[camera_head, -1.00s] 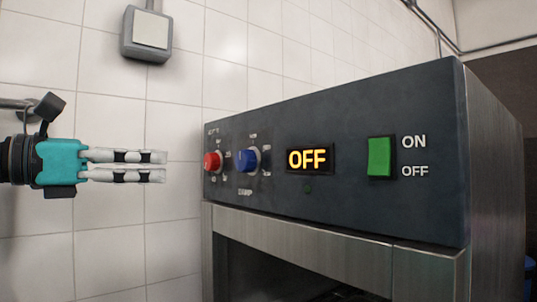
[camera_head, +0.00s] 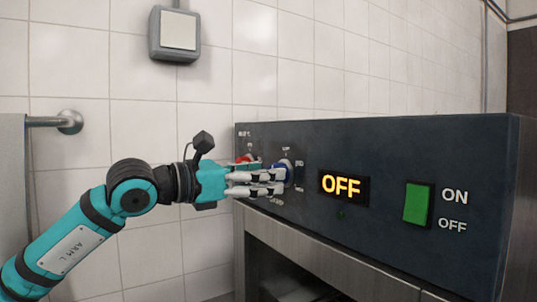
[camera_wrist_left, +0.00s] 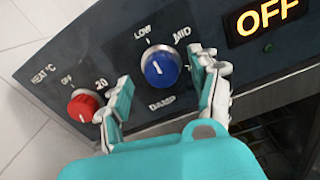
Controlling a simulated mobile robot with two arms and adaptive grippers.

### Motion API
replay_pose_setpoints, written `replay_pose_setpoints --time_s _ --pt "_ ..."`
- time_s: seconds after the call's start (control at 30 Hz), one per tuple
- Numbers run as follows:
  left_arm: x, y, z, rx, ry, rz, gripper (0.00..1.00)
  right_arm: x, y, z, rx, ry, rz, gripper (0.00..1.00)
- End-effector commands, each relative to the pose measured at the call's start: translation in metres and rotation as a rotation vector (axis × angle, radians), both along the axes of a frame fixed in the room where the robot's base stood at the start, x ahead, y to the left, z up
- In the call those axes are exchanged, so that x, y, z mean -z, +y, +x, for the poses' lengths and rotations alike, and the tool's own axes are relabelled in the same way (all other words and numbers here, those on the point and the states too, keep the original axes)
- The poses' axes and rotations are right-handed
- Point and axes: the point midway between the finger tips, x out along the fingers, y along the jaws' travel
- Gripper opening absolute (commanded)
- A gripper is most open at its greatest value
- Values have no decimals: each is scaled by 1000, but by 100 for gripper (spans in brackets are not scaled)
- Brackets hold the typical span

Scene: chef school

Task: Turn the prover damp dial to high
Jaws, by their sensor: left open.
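The blue damp dial (camera_head: 287,168) is on the dark prover panel (camera_head: 400,160). It shows whole in the left wrist view (camera_wrist_left: 160,67), above the word DAMP. Its white mark points up and slightly left, toward LOW; MID is at its upper right. No HIGH label is readable; the right finger covers part of the panel there. My left gripper (camera_head: 281,181) is open at the dial. In the left wrist view its fingers (camera_wrist_left: 160,75) stand either side of the dial, with gaps visible. My right gripper is not in view.
A red heat dial (camera_wrist_left: 83,106) sits close beside the left finger. The display (camera_head: 343,187) reads OFF. A green switch (camera_head: 418,204) is further right. A grey wall box (camera_head: 175,34) and a metal rail (camera_head: 66,122) are on the tiled wall.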

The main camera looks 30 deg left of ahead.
Motion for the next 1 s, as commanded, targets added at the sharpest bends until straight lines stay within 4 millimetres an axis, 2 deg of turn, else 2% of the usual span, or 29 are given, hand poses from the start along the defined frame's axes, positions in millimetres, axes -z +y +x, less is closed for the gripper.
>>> replay_pose_setpoints --time_s 0.03,0.2,0.5,0.9,1.0 --pt "-4 -3 6 2 0 -2 63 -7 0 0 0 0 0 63" --pt "-1 -7 16 0 -1 1 63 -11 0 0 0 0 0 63" --pt "0 -7 17 -1 -1 0 61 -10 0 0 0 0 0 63" --pt "0 -7 17 -1 -1 1 9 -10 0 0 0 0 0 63" --pt "0 -7 17 -1 -2 1 7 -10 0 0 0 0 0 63"
